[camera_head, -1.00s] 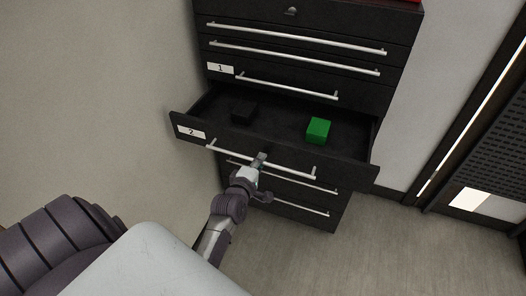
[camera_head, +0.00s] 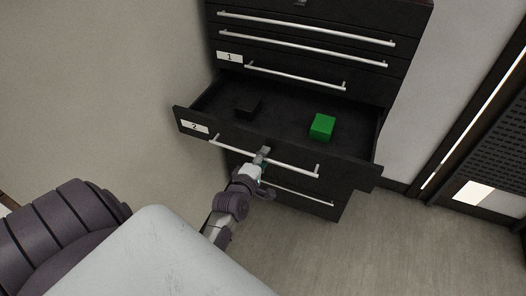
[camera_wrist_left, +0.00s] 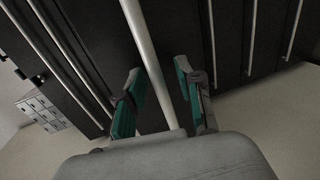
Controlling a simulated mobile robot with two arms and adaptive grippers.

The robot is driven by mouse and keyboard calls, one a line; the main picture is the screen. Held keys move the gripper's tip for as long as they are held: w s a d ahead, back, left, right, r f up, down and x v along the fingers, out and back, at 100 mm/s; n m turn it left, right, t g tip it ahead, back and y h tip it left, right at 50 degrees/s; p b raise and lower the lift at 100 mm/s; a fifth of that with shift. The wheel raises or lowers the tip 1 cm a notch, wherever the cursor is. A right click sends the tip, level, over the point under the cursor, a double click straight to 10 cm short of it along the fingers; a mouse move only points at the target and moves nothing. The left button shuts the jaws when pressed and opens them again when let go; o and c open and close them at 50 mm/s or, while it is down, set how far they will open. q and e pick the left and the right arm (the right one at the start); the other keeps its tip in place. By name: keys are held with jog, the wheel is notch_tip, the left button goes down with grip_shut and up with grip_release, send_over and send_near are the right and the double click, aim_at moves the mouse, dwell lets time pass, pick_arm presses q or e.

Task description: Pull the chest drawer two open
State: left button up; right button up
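Chest drawer two (camera_head: 350,155), a black drawer with a white "2" label (camera_head: 194,126), is pulled well out of the dark cabinet. Its inside shows, holding a green block (camera_head: 322,127) and a black block (camera_head: 248,107). My left gripper (camera_head: 264,154) is at the middle of its silver bar handle (camera_head: 295,167). In the left wrist view the handle bar (camera_wrist_left: 146,50) runs between the two teal-padded fingers (camera_wrist_left: 158,78). The fingers stand apart, with a gap visible on the right side of the bar. My right gripper is in neither view.
Closed drawers with bar handles lie above, including the one labelled "1" (camera_head: 229,57). A lower handle (camera_head: 300,195) shows beneath drawer two. A wall stands at the left, a dark perforated panel (camera_head: 497,135) at the right. The floor (camera_head: 400,245) at front right is clear.

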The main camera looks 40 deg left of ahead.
pick_arm(q)
jog(key=v, duration=1.2)
dwell(0.5)
jog(key=s+d+f+m+g+h, duration=0.1)
jog(key=s+d+f+m+g, duration=0.25)
jog(key=f, duration=0.75)
jog(key=s+d+f+m+g+h, duration=0.25)
jog(key=d+f+m, duration=0.2)
jog(key=f, duration=0.65)
jog(key=s+d+f+m+g+h, duration=0.1)
jog(key=s+d+f+m+g, duration=0.2)
jog(key=f, duration=0.7)
jog(key=s+a+f+m+g, duration=0.1)
jog(key=s+f+m+g, duration=0.1)
jog(key=s+f+m, duration=0.4)
jog(key=s+a+f+m+g+b, duration=0.1)
jog(key=s+f+m+g, duration=0.2)
jog(key=s, duration=1.4)
notch_tip(320, 180, down, 6)
jog(key=m+y, duration=0.1)
jog(key=m, duration=0.2)
jog(key=shift+a, duration=0.35)
